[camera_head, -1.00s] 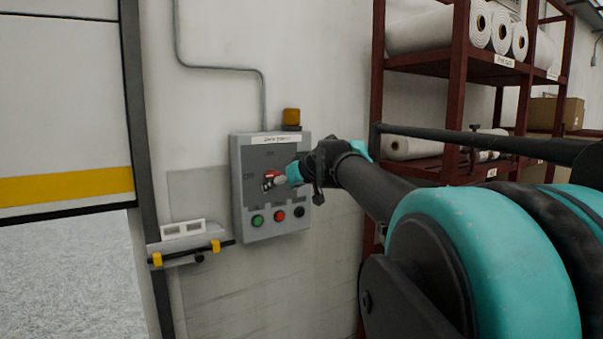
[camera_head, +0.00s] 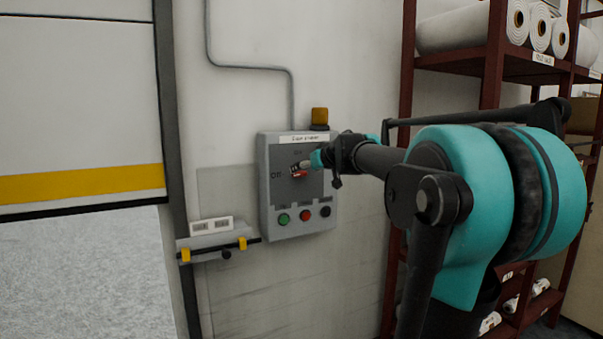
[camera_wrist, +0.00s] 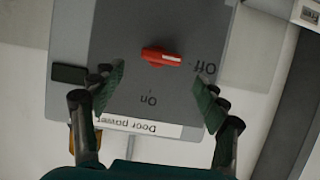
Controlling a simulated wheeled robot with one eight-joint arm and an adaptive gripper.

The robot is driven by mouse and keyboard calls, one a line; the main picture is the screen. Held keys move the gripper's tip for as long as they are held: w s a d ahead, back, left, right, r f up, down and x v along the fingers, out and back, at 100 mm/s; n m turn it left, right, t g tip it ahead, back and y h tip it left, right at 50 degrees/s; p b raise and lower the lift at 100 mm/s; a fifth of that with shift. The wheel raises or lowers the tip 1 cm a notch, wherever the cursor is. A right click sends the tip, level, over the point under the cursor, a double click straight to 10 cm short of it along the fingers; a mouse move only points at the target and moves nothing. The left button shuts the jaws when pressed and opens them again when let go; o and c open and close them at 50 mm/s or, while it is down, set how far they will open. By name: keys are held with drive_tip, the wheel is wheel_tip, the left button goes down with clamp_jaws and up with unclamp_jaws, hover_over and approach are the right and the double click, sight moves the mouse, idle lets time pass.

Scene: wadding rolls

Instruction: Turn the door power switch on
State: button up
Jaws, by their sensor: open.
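The door power switch is a red rotary handle (camera_head: 299,174) on a grey control box (camera_head: 265,215), under a "Door power" label (camera_wrist: 148,127). In the wrist view the red handle (camera_wrist: 160,57) lies across the plate. Its white-marked end points toward the word "Off" (camera_wrist: 205,66); "On" (camera_wrist: 149,99) is to one side. My gripper (camera_wrist: 158,80) is open, with one finger on each side of the handle's line. The fingertips appear apart from the handle. In the head view my gripper (camera_head: 309,163) is just above and right of the handle.
Green (camera_head: 284,218), red (camera_head: 305,215) and black (camera_head: 325,211) buttons sit below the switch. An amber lamp (camera_head: 320,116) tops the box. A rack (camera_head: 493,65) with rolls stands right.

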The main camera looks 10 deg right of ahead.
sight(300, 172)
drive_tip(key=shift+x, duration=2.6)
drive_tip(key=shift+c, duration=0.3)
drive_tip(key=c, duration=1.1)
